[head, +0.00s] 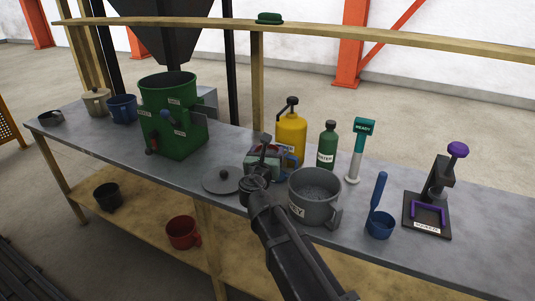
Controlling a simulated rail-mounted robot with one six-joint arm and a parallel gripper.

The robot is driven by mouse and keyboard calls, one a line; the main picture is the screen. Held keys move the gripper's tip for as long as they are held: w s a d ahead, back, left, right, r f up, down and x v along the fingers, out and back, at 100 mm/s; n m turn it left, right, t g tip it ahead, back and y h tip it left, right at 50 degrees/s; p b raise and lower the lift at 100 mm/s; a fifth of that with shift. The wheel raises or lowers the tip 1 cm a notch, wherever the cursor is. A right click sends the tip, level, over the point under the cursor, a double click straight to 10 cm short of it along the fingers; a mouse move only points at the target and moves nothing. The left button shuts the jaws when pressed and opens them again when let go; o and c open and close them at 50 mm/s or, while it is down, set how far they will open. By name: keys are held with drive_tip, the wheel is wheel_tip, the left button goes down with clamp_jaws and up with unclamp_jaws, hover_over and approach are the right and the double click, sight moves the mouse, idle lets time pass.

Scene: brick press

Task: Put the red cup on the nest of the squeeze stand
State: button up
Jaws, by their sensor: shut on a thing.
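A red cup (183,233) stands on the lower wooden shelf, left of centre, with its handle to the right. The squeeze stand (437,187) is at the right end of the bench, a dark frame with a purple knob on top. Its nest (428,214) is a purple U-shape on the dark base and looks empty. My gripper (262,160) is over the middle of the bench, well apart from both the red cup and the stand. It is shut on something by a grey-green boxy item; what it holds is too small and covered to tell.
A large grey pot (315,196) stands right beside my arm, and a round grey lid (222,181) lies to its left. A yellow bottle (291,137), green bottle (327,145), teal-topped post (358,150) and blue scoop (379,224) stand nearby. A green bin (172,115) is farther left.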

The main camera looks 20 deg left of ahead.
wheel_tip(320, 180, up, 9)
drive_tip(key=p, duration=0.7)
drive_tip(key=shift+f+p, duration=0.1)
drive_tip(key=shift+p, duration=0.2)
